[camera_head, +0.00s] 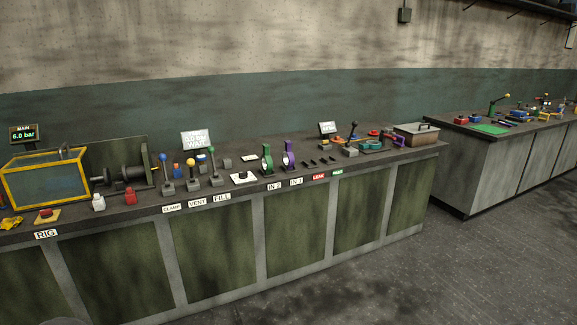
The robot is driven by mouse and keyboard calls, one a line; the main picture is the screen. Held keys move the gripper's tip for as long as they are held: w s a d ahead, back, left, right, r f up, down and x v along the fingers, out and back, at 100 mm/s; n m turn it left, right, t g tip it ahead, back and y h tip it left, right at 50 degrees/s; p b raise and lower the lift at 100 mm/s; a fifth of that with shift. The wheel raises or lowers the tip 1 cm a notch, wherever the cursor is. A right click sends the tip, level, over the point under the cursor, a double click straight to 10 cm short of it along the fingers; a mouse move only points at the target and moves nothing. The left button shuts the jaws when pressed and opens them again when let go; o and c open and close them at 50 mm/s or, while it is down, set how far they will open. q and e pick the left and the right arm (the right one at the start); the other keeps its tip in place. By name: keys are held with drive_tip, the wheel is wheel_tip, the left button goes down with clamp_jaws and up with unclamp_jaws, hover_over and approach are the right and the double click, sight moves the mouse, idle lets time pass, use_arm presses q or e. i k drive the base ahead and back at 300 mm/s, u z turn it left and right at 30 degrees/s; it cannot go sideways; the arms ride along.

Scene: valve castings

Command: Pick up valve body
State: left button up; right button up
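Several small castings stand on the long bench, and I cannot tell for sure which is the valve body. A green upright ring-shaped casting (267,159) stands at the middle of the bench, behind the IN 2 label. A purple upright ring-shaped casting (289,155) stands just right of it, behind the IN 1 label. Further right is a cluster of small grey, green, red and blue parts (350,150), one with a black-knobbed lever. They are too small to tell apart. Neither gripper shows in the head view.
The long bench (215,206) carries a yellow-framed tank (46,178), a dark rig (125,175), knobbed levers (190,175), white and red bottles and a lidded metal box (416,134). A second bench (480,160) with a green mat (488,130) stands right. The floor (420,270) in front is clear.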

sight(267, 159)
drive_tip(key=z, duration=0.1)
drive_tip(key=i, duration=3.4)
drive_tip(key=z, duration=0.1)
